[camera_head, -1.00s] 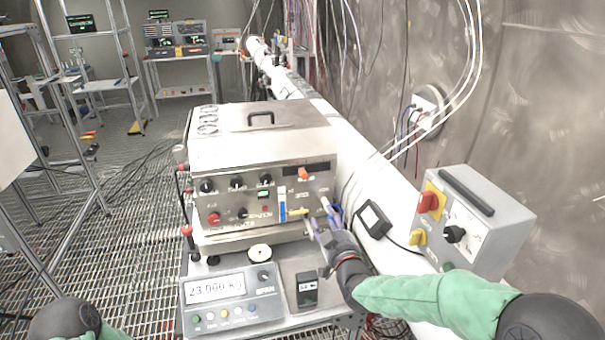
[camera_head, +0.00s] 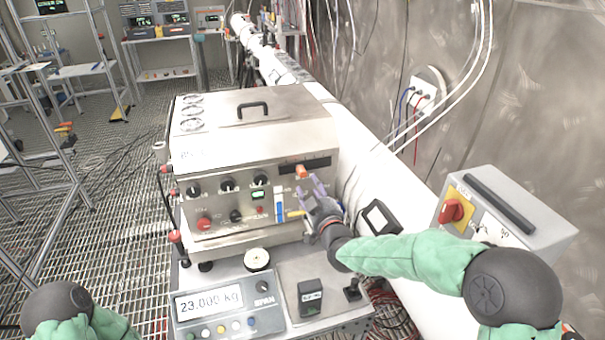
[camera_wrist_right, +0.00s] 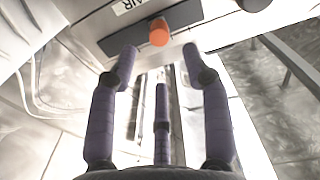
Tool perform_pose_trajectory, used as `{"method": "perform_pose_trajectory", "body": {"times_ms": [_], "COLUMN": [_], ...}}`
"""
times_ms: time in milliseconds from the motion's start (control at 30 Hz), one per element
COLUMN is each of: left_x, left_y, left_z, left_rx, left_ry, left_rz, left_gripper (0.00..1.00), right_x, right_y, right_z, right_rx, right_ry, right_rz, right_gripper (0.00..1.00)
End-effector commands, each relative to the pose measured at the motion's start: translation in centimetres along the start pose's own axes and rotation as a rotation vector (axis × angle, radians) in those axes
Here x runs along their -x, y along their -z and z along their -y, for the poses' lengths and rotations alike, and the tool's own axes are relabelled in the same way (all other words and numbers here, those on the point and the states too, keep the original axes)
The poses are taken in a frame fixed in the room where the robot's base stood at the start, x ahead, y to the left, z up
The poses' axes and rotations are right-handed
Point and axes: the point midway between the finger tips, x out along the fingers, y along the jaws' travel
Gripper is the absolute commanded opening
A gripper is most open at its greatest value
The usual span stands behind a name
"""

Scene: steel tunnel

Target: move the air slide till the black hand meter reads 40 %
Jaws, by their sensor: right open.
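The air slide has an orange knob (camera_head: 302,171) at the upper right of the steel box's front panel; the knob also shows in the right wrist view (camera_wrist_right: 159,32), beside a label reading AIR. My right gripper (camera_head: 312,182) has purple fingers, open and empty, just in front of and below the knob. In the right wrist view the fingertips (camera_wrist_right: 158,65) are spread with the knob beyond them; I see no clear contact. The black hand meter (camera_head: 310,297) stands on the steel bench; its small display is too small to read. My left gripper is out of view.
The steel box (camera_head: 250,140) carries several black and red knobs. A scale display (camera_head: 209,302) reads 23.000 kg. A white pipe (camera_head: 400,190) runs behind the bench.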

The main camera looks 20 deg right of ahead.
Motion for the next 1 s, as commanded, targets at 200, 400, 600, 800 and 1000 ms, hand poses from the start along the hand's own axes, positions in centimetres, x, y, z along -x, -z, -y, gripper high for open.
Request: {"method": "perform_pose_trajectory", "body": {"times_ms": [200, 400, 600, 800, 1000], "left_x": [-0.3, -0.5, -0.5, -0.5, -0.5], "left_y": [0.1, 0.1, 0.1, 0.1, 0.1], "left_z": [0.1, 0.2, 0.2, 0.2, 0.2], "left_rx": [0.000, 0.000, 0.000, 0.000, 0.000], "left_ry": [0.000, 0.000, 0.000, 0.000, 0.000], "left_rz": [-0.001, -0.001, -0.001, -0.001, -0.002], "left_gripper": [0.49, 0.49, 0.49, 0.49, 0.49], "right_x": [-3.7, -6.3, -7.6, -7.9, -7.8], "right_y": [-0.1, -0.1, 0.0, 0.0, 0.0], "right_z": [0.1, 0.0, 0.0, 0.0, 0.0], "right_rx": [0.000, 0.000, 0.000, 0.000, 0.000], "right_ry": [0.001, 0.000, 0.000, 0.000, 0.000], "right_rz": [0.000, 0.000, 0.000, 0.000, 0.000], "right_gripper": [0.49, 0.49, 0.49, 0.49, 0.29]}}
